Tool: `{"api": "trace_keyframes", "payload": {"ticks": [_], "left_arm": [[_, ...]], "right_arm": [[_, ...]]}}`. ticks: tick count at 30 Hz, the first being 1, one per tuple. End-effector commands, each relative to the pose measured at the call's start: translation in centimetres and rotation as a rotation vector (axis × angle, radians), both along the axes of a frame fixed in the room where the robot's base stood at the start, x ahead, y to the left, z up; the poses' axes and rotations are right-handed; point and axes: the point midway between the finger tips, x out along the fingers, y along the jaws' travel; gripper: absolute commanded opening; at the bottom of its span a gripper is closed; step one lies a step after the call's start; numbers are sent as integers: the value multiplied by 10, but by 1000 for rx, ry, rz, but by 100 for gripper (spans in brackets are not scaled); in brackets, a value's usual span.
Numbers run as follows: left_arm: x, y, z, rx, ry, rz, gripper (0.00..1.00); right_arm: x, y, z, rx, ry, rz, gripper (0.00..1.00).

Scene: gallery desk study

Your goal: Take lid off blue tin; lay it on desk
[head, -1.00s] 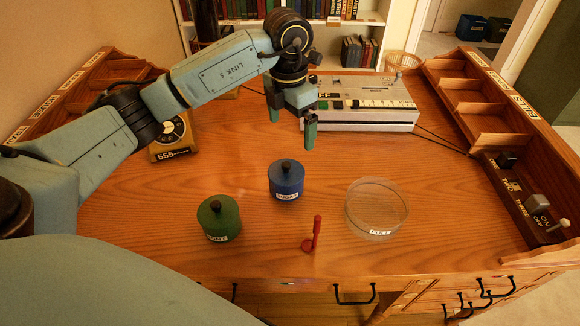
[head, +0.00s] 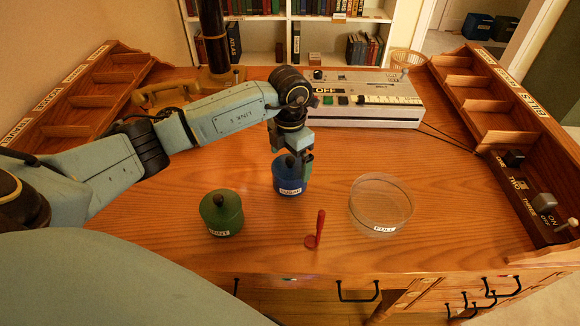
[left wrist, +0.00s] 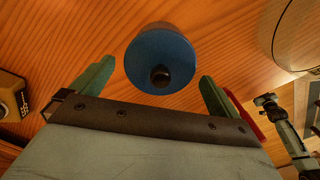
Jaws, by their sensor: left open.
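The blue tin (head: 289,182) stands upright on the desk with its lid on. Its lid (left wrist: 160,58), with a dark round knob, shows from above in the left wrist view. My left gripper (head: 293,160) is open over the tin and hides part of its top in the head view. In the left wrist view the two green fingers of my left gripper (left wrist: 152,93) are spread wide, and the knob lies between their lines, with nothing held. My right gripper is not in view.
A green tin (head: 222,214) stands left of the blue tin. A red spoon-like thing (head: 317,230) and a clear round dish (head: 381,208) are to the right. A grey console (head: 365,108) stands behind. The desk (head: 270,245) is bare in front.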

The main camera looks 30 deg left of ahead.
Motion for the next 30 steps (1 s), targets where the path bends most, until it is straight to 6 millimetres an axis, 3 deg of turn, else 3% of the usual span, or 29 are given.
{"api": "trace_keyframes", "payload": {"ticks": [8,17,26,30], "left_arm": [[0,0,-8,0,-2,0,100],[0,0,-8,1,-1,0,63],[1,0,-5,0,-2,0,63],[1,0,13,0,-5,0,63]], "right_arm": [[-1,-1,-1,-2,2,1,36],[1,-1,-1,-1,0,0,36],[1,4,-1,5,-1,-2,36],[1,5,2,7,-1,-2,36]]}}
